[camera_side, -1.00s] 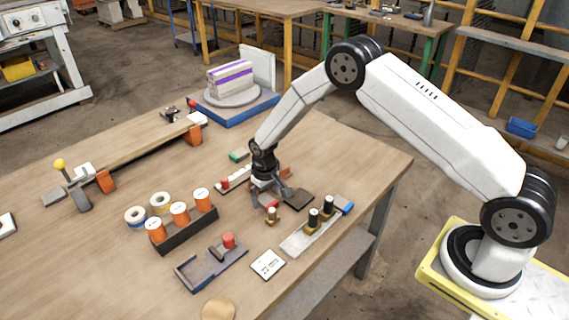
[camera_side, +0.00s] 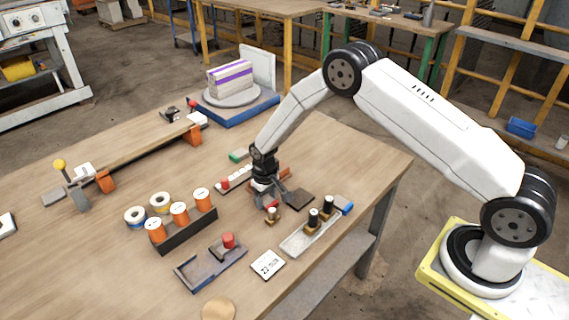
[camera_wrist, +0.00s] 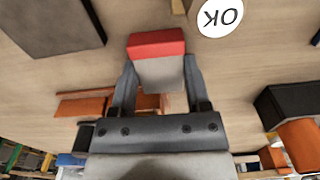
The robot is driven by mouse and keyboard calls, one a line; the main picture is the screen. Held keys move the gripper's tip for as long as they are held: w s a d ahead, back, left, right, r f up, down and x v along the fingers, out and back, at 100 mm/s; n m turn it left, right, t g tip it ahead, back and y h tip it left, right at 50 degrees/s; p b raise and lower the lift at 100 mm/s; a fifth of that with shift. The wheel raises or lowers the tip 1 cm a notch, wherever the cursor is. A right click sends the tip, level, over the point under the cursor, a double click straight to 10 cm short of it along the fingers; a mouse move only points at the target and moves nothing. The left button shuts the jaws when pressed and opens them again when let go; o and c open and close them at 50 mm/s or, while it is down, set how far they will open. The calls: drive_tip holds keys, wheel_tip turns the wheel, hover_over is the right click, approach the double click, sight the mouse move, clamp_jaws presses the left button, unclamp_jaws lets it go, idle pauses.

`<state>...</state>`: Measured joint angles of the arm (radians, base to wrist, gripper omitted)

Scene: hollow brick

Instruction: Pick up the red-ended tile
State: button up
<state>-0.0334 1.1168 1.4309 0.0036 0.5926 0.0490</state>
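The red-ended tile (camera_wrist: 158,65) is a pale grey block with a red end. In the wrist view it sits between the two fingers of my gripper (camera_wrist: 158,78), with the red end pointing away from the palm. Both fingers meet its sides with no clear gap. In the side view my gripper (camera_side: 272,197) is low over the table, and only a bit of the tile's red end (camera_side: 270,204) shows between the fingers. I cannot tell whether the tile is clear of the tabletop.
A dark flat plate (camera_side: 299,199) lies just right of my gripper. A grey tray (camera_side: 305,236) with black-topped pegs is front right. A dark rack (camera_side: 184,231) of orange spools is left. A round OK disc (camera_wrist: 220,16) lies near the tile.

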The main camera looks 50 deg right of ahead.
clamp_jaws()
drive_tip(key=shift+r, duration=0.15)
drive_tip(key=shift+r, duration=0.8)
drive_tip(key=s+r, duration=1.1)
drive_tip(key=s, duration=0.3)
drive_tip(key=shift+d, duration=0.25)
